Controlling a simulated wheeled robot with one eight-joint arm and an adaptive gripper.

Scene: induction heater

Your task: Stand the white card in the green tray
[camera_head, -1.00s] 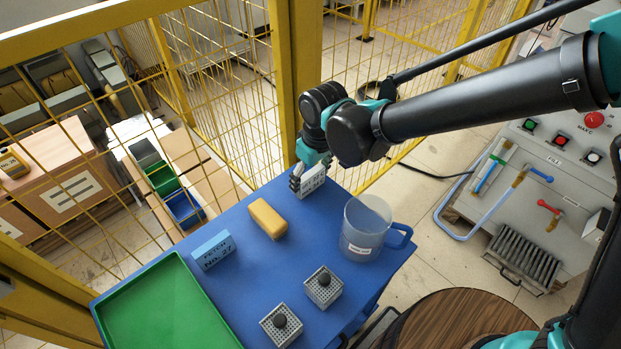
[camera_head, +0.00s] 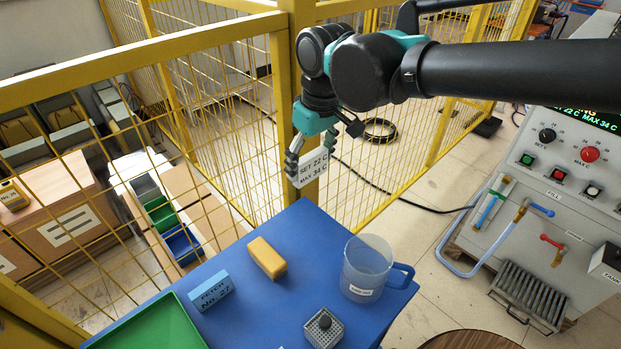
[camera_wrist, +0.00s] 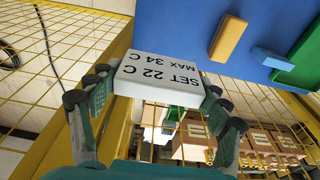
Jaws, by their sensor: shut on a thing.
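The white card (camera_head: 313,168) carries the black print "SET 22 C, MAX 34 C". My gripper (camera_head: 308,158) is shut on it and holds it raised beyond the far edge of the blue table, apart from the tabletop. In the wrist view the card (camera_wrist: 160,78) sits between the two fingers of my gripper (camera_wrist: 150,95), its print upside down. The green tray (camera_head: 150,328) lies on the table at the lower left of the head view, partly cut off by the frame. A corner of the tray (camera_wrist: 306,60) also shows at the right of the wrist view.
On the blue table (camera_head: 300,235) are a yellow block (camera_head: 266,258), a blue block (camera_head: 210,291) marked "No. 27", a clear jug (camera_head: 366,268) with a blue handle, and a perforated cube (camera_head: 323,328). A yellow mesh fence (camera_head: 220,110) stands close behind the card.

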